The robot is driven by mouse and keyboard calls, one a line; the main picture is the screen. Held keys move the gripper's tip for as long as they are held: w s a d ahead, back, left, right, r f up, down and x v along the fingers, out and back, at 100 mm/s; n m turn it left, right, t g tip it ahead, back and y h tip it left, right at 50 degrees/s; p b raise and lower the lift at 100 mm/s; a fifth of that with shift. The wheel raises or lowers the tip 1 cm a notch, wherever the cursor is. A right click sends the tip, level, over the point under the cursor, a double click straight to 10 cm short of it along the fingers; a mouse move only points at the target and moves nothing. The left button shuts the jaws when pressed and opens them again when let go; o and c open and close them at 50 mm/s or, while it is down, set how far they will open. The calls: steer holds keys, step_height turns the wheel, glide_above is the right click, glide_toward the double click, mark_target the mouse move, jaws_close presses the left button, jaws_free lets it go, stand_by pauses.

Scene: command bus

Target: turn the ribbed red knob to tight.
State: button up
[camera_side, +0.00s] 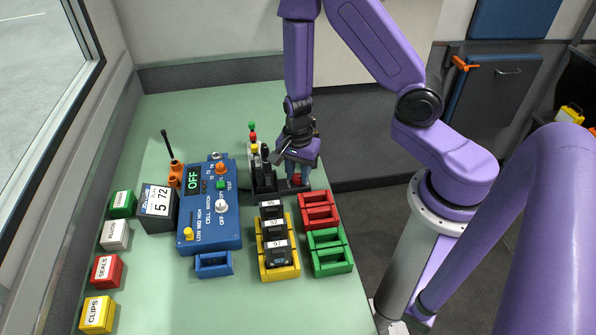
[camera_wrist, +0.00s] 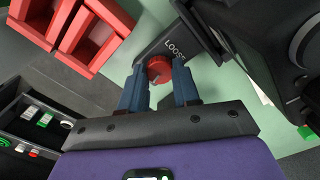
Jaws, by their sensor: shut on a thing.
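The red knob (camera_wrist: 160,69) is in the wrist view, low on a dark grey fixture (camera_wrist: 178,38) with white lettering that reads "LOOS" before it is cut off. My gripper (camera_wrist: 159,82) has its two blue-grey fingers on either side of the knob and is shut on it. The knob's ribs and any "tight" mark cannot be made out. In the side view my gripper (camera_side: 297,172) points down at the back right of the green bench, and a bit of red shows between its fingers.
Red trays (camera_side: 319,209), green trays (camera_side: 330,252) and a yellow rack (camera_side: 279,272) of black packs stand in front of my gripper. A dark holder (camera_side: 262,178) with colored-tipped tools is close on its left. A blue tester (camera_side: 211,208) reads OFF.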

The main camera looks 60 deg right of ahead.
steer(key=shift+m, duration=1.1)
steer(key=o, duration=1.1)
steer(key=shift+c, duration=0.2)
